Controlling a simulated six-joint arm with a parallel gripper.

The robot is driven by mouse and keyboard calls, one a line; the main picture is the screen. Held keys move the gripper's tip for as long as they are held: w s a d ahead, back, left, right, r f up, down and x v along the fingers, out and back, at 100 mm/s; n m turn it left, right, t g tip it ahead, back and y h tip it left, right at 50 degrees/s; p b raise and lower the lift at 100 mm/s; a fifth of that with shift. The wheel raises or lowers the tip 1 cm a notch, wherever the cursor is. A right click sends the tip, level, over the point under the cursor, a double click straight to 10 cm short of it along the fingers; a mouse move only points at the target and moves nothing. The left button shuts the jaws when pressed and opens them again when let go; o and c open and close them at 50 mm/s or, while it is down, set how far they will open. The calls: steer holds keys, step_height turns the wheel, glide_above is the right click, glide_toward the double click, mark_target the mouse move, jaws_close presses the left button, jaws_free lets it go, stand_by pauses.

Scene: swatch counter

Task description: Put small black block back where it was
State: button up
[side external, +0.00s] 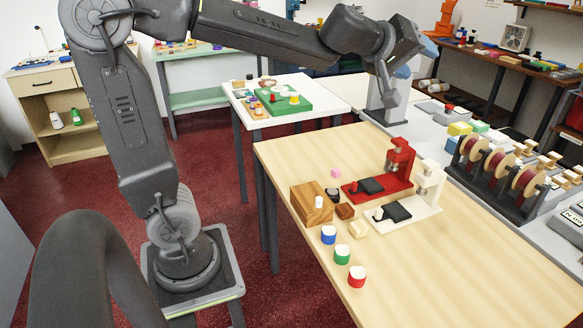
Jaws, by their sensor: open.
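A small dark piece (333,196) stands on the wooden table, just right of the wooden block; it may be the small black block, but it is too small to be sure. Flat black pads also lie on the red stapler-like stand (371,186) and on the white stand (397,212). My gripper (384,95) hangs at the end of my raised arm, above and behind the far edge of the table. It is open, with nothing visible in it, and well away from the dark piece. Its fingers are small and partly hard to make out.
A spool rack (500,178) stands at right. The table's front right is clear.

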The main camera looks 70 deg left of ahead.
steer(key=s+d+f+m+g+h, duration=0.2)
steer(key=s+d+f+m, duration=0.2)
steer(key=s, duration=0.4)
steer(key=s+d+f+m+g+h, duration=0.1)
steer(key=s+d+f+m+g, duration=0.25)
steer(key=s, duration=0.45)
steer(key=s+a+f+m+g+y, duration=0.2)
steer(key=s+f+m, duration=0.1)
steer(key=s+f, duration=0.4)
steer(key=s, duration=0.3)
steer(key=shift+s+a+g+y, duration=0.25)
steer(key=shift+s+g+y, duration=0.05)
steer(key=shift+g, duration=0.05)
steer(key=shift+m, duration=0.25)
